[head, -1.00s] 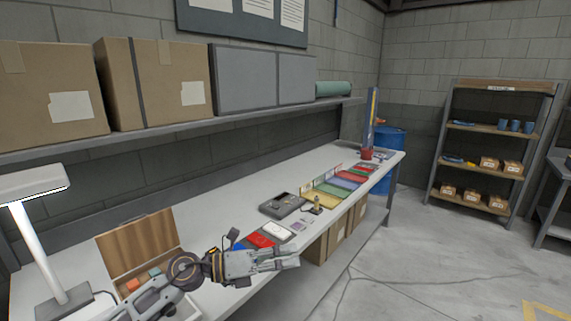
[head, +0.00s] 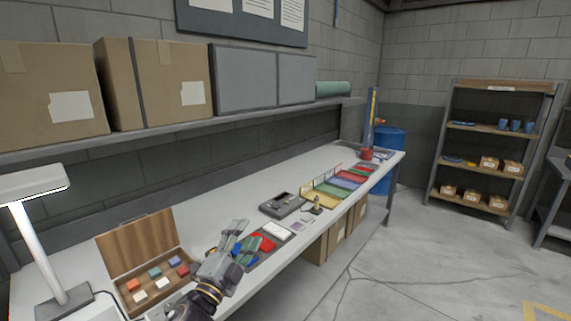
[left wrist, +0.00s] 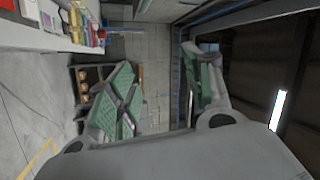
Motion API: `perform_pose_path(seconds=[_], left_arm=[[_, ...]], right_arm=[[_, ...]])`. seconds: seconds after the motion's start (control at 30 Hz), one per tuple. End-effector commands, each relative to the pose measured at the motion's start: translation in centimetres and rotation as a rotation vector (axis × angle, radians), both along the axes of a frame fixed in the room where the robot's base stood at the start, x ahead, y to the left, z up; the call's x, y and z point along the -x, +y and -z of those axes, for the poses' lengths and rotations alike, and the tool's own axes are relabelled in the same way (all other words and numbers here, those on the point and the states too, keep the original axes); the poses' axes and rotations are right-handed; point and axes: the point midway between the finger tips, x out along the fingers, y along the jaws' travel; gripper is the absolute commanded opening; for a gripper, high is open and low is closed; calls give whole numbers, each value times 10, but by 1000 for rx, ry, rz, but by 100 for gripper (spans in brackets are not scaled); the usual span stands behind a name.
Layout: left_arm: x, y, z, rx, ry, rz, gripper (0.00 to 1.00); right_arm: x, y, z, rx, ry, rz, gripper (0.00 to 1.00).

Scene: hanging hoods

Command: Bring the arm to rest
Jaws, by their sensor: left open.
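My left gripper (head: 240,243) shows in the head view over the front part of the workbench (head: 215,207). Its fingers point up and to the right, and it hides part of a tray of coloured pieces (head: 268,244). In the left wrist view my left gripper (left wrist: 165,88) has its green-padded fingers spread apart, with nothing between them. That view looks sideways along the room, with the bench edge at the upper left. My right gripper is in neither view.
An open wooden box (head: 140,246) with several coloured blocks stands left of my gripper, beside a white lamp (head: 42,230). A grey device (head: 283,204) and coloured bins (head: 345,181) lie farther along the bench. A shelf (head: 180,130) with cartons runs above.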

Motion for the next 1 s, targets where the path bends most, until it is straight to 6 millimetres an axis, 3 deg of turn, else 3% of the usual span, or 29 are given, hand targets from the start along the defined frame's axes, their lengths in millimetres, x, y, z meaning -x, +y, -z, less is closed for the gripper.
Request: perform_pose_path(seconds=[0.27, 0.47, 0.77, 1.0], left_arm=[[5, 47, 54, 208, 276, -176, 51], [22, 75, 102, 340, 488, -297, 51], [71, 106, 179, 507, 821, -469, 51], [129, 118, 235, 614, 1098, -598, 51]], right_arm=[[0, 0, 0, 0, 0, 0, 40], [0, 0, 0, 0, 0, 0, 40], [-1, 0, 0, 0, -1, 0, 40], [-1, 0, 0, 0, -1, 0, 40]])
